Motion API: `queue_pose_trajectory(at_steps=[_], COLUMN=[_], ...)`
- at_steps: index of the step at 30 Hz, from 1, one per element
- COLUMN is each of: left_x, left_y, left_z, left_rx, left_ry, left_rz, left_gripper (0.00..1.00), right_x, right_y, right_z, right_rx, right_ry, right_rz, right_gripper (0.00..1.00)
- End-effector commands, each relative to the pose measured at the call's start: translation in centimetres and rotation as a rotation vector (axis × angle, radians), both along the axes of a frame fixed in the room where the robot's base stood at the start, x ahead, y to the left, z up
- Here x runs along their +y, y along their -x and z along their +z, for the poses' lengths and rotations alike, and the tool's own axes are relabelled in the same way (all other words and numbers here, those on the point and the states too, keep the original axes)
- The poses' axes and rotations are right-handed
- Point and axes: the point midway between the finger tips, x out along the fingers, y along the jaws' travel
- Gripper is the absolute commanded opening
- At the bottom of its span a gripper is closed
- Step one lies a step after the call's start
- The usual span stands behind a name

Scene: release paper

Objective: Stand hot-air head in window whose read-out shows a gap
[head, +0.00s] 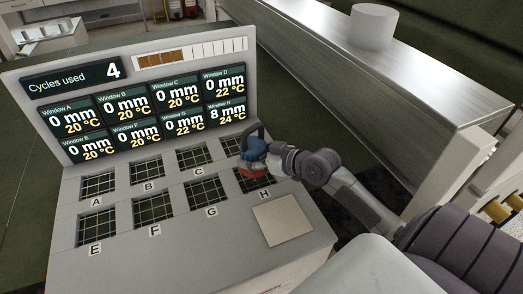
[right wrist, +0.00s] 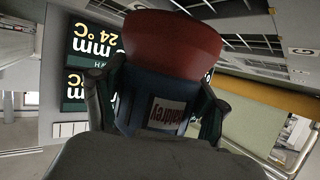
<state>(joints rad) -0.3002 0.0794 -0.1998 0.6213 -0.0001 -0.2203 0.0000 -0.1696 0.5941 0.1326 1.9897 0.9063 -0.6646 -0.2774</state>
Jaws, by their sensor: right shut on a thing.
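The hot-air head (head: 254,150) has a blue body and a red end, and it is in my right gripper (head: 264,153). The red end points down at window H (head: 254,184), whose grid shows partly below it. I cannot tell whether it touches the grid. The read-out for Window H (head: 227,112) shows 8 mm and 24 °C; the other read-outs show 0 mm. In the right wrist view, the fingers lie on both sides of the blue body (right wrist: 150,112), with the red end (right wrist: 170,42) beyond. My left gripper is not in view.
The sloping console (head: 190,245) holds two rows of grid windows with letter labels. A plain pale square (head: 283,219) lies below window H. The display says Cycles used 4 (head: 72,80). A metal ledge with a white cylinder (head: 373,27) stands at the right.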

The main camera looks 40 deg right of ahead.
Motion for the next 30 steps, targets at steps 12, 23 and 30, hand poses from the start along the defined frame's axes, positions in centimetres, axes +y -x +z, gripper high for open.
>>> queue_pose_trajectory(at_steps=[12,23,30], left_x=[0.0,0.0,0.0], left_y=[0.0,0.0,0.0], left_z=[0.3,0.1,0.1], left_rx=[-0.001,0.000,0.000], left_ry=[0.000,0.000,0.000], left_rz=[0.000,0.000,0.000], left_gripper=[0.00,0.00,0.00], right_x=[-0.1,-0.1,-0.1], right_y=[-0.1,0.1,0.1], right_z=[-3.4,-4.0,-4.0], right_rx=[-0.009,0.002,0.002], right_ry=[-0.002,-0.001,-0.001], right_rz=[-0.002,-0.001,-0.002], right_gripper=[0.03,0.81,0.98])
